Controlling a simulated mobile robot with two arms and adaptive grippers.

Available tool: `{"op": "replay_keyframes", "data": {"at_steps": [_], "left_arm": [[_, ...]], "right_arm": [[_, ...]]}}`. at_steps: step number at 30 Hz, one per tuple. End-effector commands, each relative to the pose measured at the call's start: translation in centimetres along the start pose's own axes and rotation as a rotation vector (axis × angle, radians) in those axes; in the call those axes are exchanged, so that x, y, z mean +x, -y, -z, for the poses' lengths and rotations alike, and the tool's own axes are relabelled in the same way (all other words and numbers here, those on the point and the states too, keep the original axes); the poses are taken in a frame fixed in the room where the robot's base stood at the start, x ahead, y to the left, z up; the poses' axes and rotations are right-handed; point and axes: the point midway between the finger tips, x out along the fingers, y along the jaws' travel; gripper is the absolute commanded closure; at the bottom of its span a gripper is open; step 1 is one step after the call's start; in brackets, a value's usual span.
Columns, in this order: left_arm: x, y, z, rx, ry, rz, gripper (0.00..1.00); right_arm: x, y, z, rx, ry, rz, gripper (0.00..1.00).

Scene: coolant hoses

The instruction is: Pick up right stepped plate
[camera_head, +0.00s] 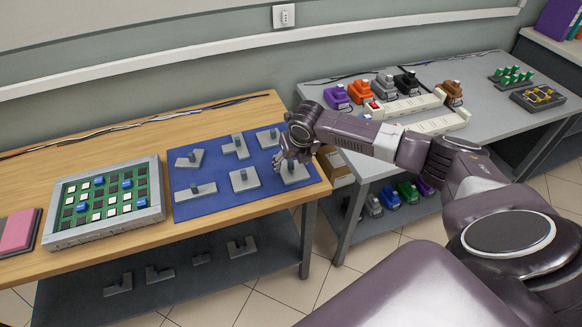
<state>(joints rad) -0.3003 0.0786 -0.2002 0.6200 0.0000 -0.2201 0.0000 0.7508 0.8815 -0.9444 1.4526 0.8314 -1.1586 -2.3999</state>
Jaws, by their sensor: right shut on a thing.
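The right stepped plate (295,177) is a grey flat piece at the right front corner of the blue mat (214,207). My right gripper (287,163) is over it, shut on its knob, with the fingers pointing down. The fingers hide the knob and part of the plate. I cannot tell whether the plate touches the mat. My left gripper is not in view.
Several other grey knobbed plates, such as one square plate (243,184), lie on the mat. A framed green board (150,212) stands to the left on the wooden table (230,218). A grey table (512,68) with power strips (437,123) stands at right.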

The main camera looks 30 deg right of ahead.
Motion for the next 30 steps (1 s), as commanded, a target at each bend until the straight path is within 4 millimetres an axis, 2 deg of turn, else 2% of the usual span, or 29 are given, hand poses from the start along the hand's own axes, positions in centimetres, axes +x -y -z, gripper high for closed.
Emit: {"op": "replay_keyframes", "data": {"at_steps": [5, 11, 14, 24, 30], "left_arm": [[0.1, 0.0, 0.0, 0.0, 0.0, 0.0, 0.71], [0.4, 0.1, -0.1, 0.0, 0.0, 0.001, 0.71], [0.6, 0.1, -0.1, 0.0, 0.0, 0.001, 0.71], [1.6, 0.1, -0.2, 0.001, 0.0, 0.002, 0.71], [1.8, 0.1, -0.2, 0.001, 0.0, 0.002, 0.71]], "right_arm": [[-0.5, 0.0, -0.3, 0.0, 0.003, 0.0, 0.73], [-2.6, 0.0, -1.2, 0.0, 0.006, -0.001, 0.73], [-4.6, 0.0, -2.2, 0.0, 0.008, -0.001, 0.73], [-13.6, 0.0, -5.8, 0.002, 0.007, -0.002, 0.73], [-17.0, -0.1, -7.2, 0.001, 0.004, -0.002, 0.73]]}}
